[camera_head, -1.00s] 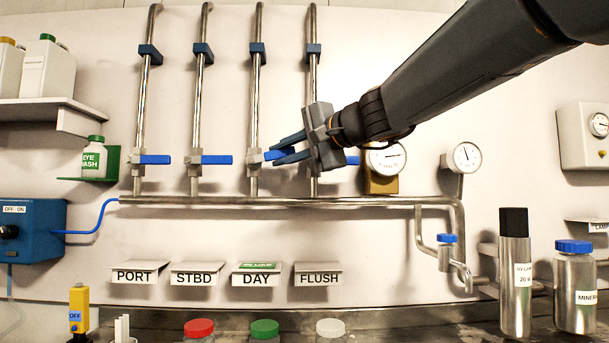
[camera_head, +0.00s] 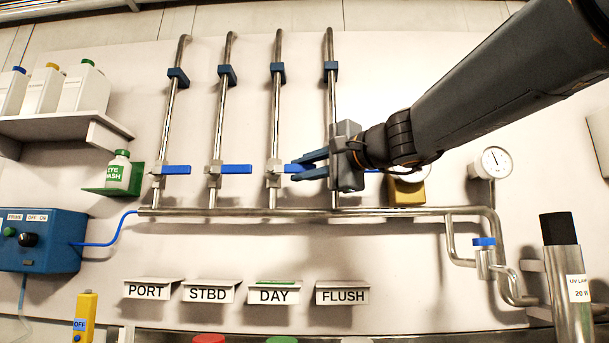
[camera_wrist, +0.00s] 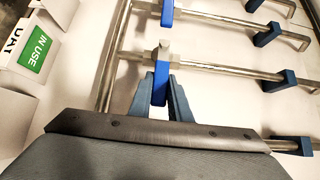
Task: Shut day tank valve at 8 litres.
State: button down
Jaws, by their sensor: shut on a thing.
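The day valve's blue lever handle (camera_head: 290,169) is on the third pipe from the left, above the DAY sign (camera_head: 273,294). It points right, level with the other handles and across its pipe. My gripper (camera_head: 302,168) reaches in from the right, its two blue fingers at the handle's free end. In the wrist view, my gripper (camera_wrist: 161,80) is shut on the day valve handle (camera_wrist: 160,90), with a finger on each side. A green IN USE tag (camera_wrist: 38,48) sits by the DAY sign. No litre reading is legible.
The port (camera_head: 175,170) and starboard (camera_head: 236,169) valve handles are to the left. The flush pipe (camera_head: 332,110) stands behind my gripper. A blue control box (camera_head: 40,240) is at left.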

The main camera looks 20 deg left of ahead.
dwell(0.3)
jog(key=c, duration=1.6)
grip_release()
jog(key=shift+c, duration=0.2)
jog(key=v, duration=0.7)
jog(key=shift+s+d, duration=0.2)
jog(key=shift+d, duration=0.15)
